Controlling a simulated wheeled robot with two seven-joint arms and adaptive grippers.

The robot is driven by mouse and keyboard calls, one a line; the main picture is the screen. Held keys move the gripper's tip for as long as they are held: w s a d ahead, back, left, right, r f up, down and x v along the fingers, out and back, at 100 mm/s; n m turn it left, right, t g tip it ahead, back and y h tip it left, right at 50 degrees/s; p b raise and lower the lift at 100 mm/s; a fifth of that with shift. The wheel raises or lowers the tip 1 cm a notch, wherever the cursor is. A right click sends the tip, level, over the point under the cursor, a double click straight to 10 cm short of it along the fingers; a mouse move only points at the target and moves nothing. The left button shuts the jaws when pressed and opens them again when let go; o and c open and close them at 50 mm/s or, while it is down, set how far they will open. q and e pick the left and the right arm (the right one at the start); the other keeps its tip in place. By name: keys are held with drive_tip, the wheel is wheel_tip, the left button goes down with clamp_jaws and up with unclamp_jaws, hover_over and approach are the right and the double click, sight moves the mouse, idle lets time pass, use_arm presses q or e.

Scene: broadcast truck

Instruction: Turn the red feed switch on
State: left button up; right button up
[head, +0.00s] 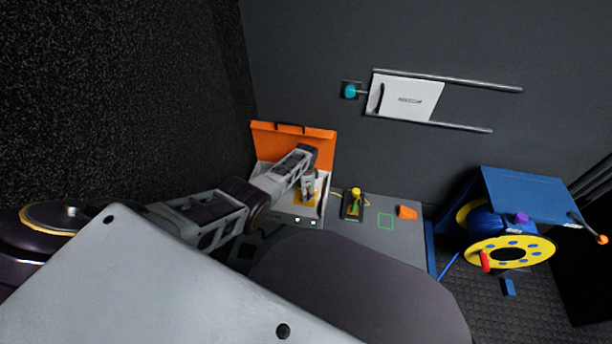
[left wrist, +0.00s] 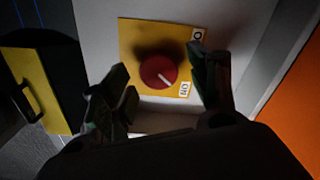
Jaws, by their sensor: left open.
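The red feed switch (left wrist: 158,72) is a round knob on a yellow plate (left wrist: 135,38) in the left wrist view. Its white mark points to the lower right, toward the "ON" label (left wrist: 185,90). An "O" label (left wrist: 198,34) sits above that. My left gripper (left wrist: 159,68) is open, with one finger on each side of the knob; I cannot tell whether they touch it. In the head view my left gripper (head: 308,190) is over the yellow plate (head: 314,200) in the white case, and hides the knob. My right gripper is not in view.
The case has a raised orange lid (head: 275,139) behind the gripper. On the grey bench right of it are a black box with a yellow knob (head: 354,204), a green square outline and an orange block (head: 407,212). A yellow-and-blue cable reel (head: 480,248) stands farther right.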

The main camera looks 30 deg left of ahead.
use_arm(q)
wheel_tip(320, 180, up, 11)
idle(1.3)
idle(0.4)
drive_tip(key=shift+s, duration=0.15)
drive_tip(key=s+d+n+t, duration=0.25)
drive_tip(key=s+d, duration=0.25)
drive_tip(key=s, duration=0.9)
drive_tip(key=s+d+r+n, duration=0.1)
drive_tip(key=s+r+n, duration=0.2)
drive_tip(key=s+r, duration=0.2)
drive_tip(key=s+d+r+n+t, duration=0.1)
drive_tip(key=s+r, duration=0.5)
drive_tip(key=s, duration=0.6)
drive_tip(key=shift+d+r+n+p, duration=0.3)
drive_tip(key=shift+d+n+p, duration=0.1)
drive_tip(key=shift+d+n, duration=0.55)
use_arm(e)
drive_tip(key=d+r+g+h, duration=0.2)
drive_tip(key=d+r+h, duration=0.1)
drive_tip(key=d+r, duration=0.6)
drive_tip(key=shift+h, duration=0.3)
use_arm(q)
drive_tip(key=shift+w+a+f+p, duration=0.1)
drive_tip(key=shift+w+f+p, duration=0.15)
drive_tip(key=shift+p, duration=0.25)
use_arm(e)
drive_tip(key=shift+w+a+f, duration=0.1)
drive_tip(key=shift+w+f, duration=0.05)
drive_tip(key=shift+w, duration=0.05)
